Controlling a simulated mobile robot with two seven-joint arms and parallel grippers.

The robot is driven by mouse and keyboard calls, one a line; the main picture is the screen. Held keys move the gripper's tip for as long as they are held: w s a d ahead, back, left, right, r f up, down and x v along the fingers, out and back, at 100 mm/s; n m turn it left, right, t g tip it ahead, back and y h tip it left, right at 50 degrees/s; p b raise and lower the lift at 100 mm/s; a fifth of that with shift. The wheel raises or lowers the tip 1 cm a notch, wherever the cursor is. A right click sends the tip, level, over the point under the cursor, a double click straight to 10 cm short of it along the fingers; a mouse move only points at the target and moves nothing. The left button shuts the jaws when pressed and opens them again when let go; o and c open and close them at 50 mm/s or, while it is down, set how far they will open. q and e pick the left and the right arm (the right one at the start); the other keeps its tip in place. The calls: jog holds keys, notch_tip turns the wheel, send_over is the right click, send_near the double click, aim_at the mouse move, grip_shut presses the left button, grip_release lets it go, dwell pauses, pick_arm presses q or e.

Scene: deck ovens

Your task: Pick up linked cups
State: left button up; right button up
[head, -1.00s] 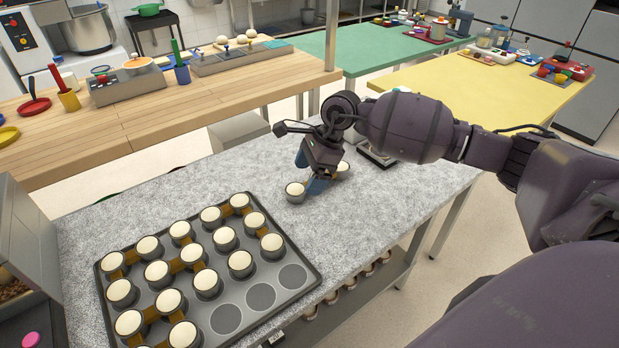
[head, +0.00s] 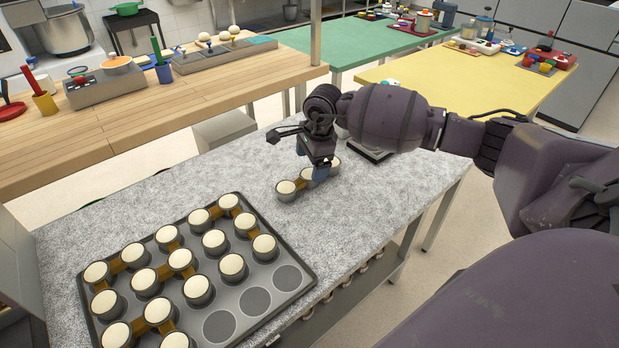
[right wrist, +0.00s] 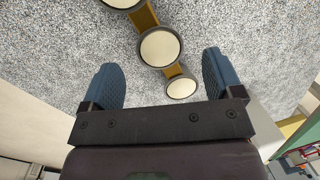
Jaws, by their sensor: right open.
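A row of three dark cups with cream tops, joined by brown links, lies on the grey speckled counter; its near cup (head: 287,188) shows clearly in the head view. In the right wrist view the middle cup (right wrist: 160,48) lies between the blue fingers, with one cup partly cut off above and a smaller-looking one below. My right gripper (head: 320,172) is open over the row, pointing down, and hides part of it in the head view. In the wrist view the right gripper's fingers (right wrist: 159,66) show gaps to the cups on both sides. My left gripper is out of view.
A dark muffin tray (head: 300,262) at the front left holds many linked cups, with empty round wells along its right side. A dark flat device (head: 372,152) sits behind my right gripper. The counter between tray and cup row is clear.

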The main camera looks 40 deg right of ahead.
aim_at(310, 172)
jog(key=f, duration=0.4)
jog(key=shift+w+f, duration=0.2)
jog(key=shift+w, duration=0.1)
jog(key=shift+r, duration=0.1)
jog(key=c, duration=1.1)
